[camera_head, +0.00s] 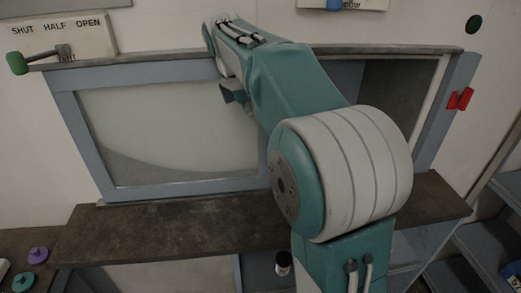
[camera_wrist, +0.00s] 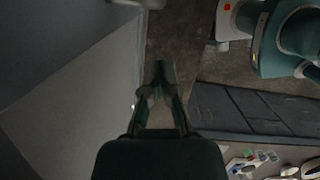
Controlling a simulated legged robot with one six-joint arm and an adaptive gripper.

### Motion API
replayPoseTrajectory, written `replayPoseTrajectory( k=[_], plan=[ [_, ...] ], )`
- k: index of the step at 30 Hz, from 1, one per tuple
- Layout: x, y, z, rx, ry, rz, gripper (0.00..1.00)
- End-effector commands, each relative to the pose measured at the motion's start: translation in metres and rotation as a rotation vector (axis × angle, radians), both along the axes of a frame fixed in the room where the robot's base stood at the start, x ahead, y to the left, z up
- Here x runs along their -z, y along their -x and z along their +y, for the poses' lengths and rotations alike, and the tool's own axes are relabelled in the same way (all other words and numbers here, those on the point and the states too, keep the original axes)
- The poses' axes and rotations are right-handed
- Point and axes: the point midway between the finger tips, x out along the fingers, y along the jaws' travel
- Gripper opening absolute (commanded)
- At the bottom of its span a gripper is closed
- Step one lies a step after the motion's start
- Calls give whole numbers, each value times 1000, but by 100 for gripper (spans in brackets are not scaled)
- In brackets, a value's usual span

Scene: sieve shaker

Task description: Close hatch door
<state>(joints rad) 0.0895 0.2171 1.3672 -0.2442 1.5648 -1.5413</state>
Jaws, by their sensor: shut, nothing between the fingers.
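The hatch door appears to be the blue-framed pane (camera_head: 170,135) in the left and middle part of the hatch in the head view; my arm hides its right side. To the right of my arm the hatch opening (camera_head: 395,95) is dark and uncovered. My gripper (camera_head: 236,92) is in front of the pane's upper right part, partly hidden behind my arm. In the wrist view my gripper (camera_wrist: 158,75) is shut and empty, beside a pale flat panel (camera_wrist: 75,95) with a lighter edge. I cannot tell whether it touches the panel.
A brown ledge (camera_head: 150,228) runs below the hatch. A red handle (camera_head: 460,98) sits on the right frame post. A green-knobbed lever (camera_head: 35,60) is at upper left under a SHUT, HALF, OPEN label. A small dark jar (camera_head: 283,263) stands below the ledge. Small items (camera_wrist: 255,160) lie at lower right.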

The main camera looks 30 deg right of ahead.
Motion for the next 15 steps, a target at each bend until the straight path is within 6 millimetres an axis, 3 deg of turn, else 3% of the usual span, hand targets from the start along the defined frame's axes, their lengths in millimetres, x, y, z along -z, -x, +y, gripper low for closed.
replayPoseTrajectory(
  k=[15],
  plan=[
    [88,3,-22,2,1,3,0]
  ],
)
